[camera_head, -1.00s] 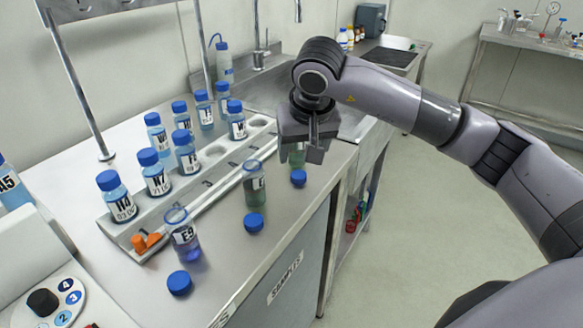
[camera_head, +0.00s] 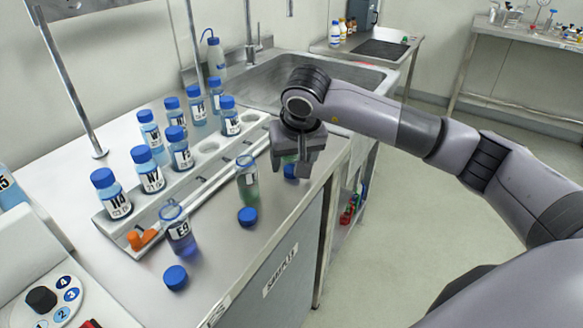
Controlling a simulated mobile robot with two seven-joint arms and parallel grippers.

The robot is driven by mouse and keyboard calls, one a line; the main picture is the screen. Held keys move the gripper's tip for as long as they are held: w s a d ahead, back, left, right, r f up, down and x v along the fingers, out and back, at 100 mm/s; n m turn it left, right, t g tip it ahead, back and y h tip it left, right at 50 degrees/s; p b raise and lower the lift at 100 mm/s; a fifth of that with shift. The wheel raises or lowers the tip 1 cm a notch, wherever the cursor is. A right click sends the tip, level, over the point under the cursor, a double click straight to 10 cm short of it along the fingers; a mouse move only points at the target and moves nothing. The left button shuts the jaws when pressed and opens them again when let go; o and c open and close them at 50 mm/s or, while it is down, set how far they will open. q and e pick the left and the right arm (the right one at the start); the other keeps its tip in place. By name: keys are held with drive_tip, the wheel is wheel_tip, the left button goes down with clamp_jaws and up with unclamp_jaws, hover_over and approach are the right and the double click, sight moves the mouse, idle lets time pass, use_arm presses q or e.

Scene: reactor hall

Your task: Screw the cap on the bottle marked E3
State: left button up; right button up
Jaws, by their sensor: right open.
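An open bottle with purple-blue liquid (camera_head: 181,238) stands upright on the counter, nearest the front. Its label starts with E; the second character is hard to read. A blue cap (camera_head: 175,277) lies in front of it. A second open bottle, with green liquid (camera_head: 248,186), stands to its right with a blue cap (camera_head: 248,216) before it. A third bottle is mostly hidden behind my right gripper (camera_head: 297,172). That gripper is open and points down over a third blue cap (camera_head: 290,171), which it partly covers; I cannot tell whether they touch. My left gripper is out of view.
A grey rack (camera_head: 128,225) behind the open bottles holds several capped blue bottles and has empty holes. A control panel with a black knob (camera_head: 41,300) is at front left. The sink (camera_head: 262,85) lies behind the gripper. The counter's front edge is close to the loose caps.

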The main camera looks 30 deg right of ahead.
sight(292, 171)
drive_tip(key=shift+x, duration=1.15)
drive_tip(key=c, duration=1.1)
wheel_tip(292, 171, up, 20)
